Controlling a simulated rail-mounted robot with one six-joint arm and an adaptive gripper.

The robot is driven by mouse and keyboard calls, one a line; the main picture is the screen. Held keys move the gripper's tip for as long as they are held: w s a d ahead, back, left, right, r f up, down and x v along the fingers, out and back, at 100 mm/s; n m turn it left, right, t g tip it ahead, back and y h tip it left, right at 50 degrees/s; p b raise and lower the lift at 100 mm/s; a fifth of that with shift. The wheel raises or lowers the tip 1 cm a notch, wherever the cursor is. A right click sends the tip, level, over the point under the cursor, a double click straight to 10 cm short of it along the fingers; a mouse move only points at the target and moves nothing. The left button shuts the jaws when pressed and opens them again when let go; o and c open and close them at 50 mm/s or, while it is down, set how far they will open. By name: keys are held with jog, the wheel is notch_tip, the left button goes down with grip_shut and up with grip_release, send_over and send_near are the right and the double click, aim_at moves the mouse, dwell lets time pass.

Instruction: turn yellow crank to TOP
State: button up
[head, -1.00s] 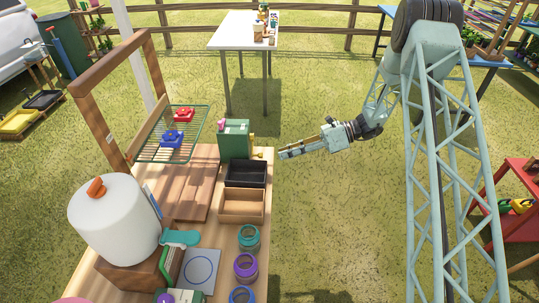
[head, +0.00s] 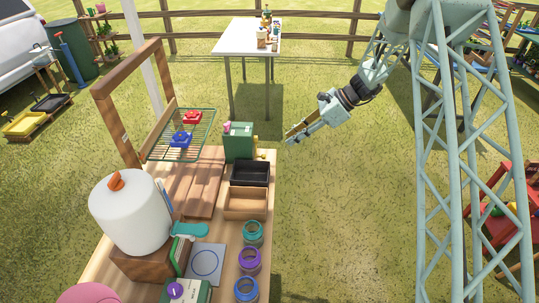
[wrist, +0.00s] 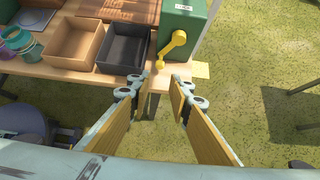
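The yellow crank (wrist: 173,46) is on the side of a green box (wrist: 190,18) at the table's corner. In the wrist view its arm slants from a rounded end at upper right to lower left. In the head view the crank (head: 256,146) is small beside the green box (head: 238,143), and its angle is hard to read. My gripper (wrist: 157,84) is open and empty, its fingertips a little short of the crank in the wrist view. In the head view my gripper (head: 289,137) hangs over grass, right of the box, apart from the crank. No TOP mark is readable.
A black tray (wrist: 123,50) and a wooden tray (wrist: 75,42) stand beside the green box. Several coloured jars line the table's right edge (head: 268,215). Grass right of the table is open.

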jog(key=shift+a+f, duration=0.1)
jog(key=shift+f, duration=0.05)
jog(key=shift+b+x, duration=0.55)
jog(key=shift+x, duration=6.15)
grip_shut()
